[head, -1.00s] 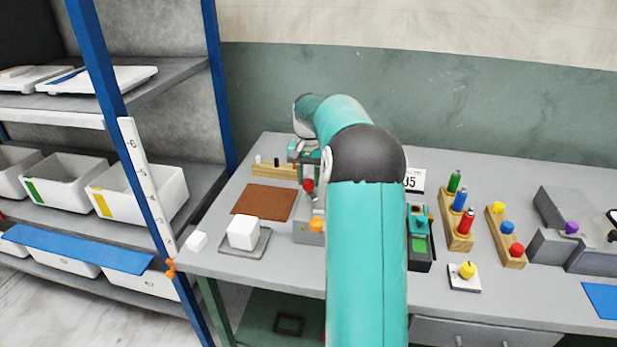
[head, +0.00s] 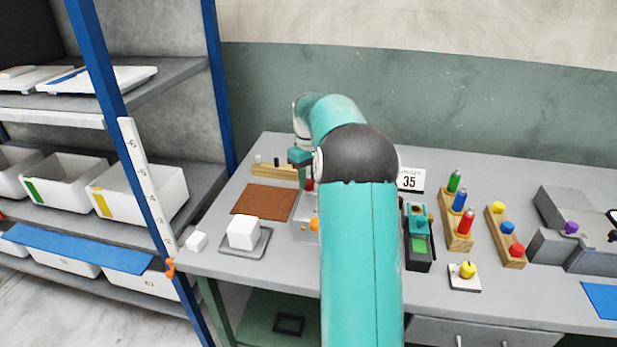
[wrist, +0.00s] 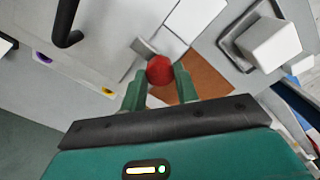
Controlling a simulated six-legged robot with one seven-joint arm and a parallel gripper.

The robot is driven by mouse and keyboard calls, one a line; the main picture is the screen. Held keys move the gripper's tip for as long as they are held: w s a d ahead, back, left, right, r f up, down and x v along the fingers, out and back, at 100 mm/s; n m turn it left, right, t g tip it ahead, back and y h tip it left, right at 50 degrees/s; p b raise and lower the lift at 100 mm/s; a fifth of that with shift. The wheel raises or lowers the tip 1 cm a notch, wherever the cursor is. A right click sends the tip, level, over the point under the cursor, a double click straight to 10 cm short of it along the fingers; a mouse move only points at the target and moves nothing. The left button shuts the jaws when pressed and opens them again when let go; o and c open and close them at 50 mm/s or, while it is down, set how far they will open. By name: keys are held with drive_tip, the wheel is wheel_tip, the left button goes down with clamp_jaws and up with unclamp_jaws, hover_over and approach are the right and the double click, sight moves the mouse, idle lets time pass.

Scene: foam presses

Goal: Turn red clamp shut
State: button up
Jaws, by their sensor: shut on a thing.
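The red clamp knob (wrist: 160,70) shows in the wrist view between the two fingers of my gripper (wrist: 160,88), which is shut on it. In the head view the red knob (head: 309,185) is a small patch beside my arm, above a grey press with an orange knob (head: 314,225). My gripper (head: 305,170) points down over it there. My arm hides much of the press and the clamp's lower parts, so I cannot tell how far the clamp is turned.
A brown mat (head: 264,202) and a white block on a grey tray (head: 255,250) lie to the left. A blue-framed shelf (head: 215,90) borders the bench.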

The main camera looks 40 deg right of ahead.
sight(308, 181)
drive_tip(key=shift+r+n, duration=0.1)
drive_tip(key=shift+n, duration=0.5)
drive_tip(key=o, duration=1)
drive_tip(key=shift+c, duration=0.2)
wheel_tip(308, 181, up, 14)
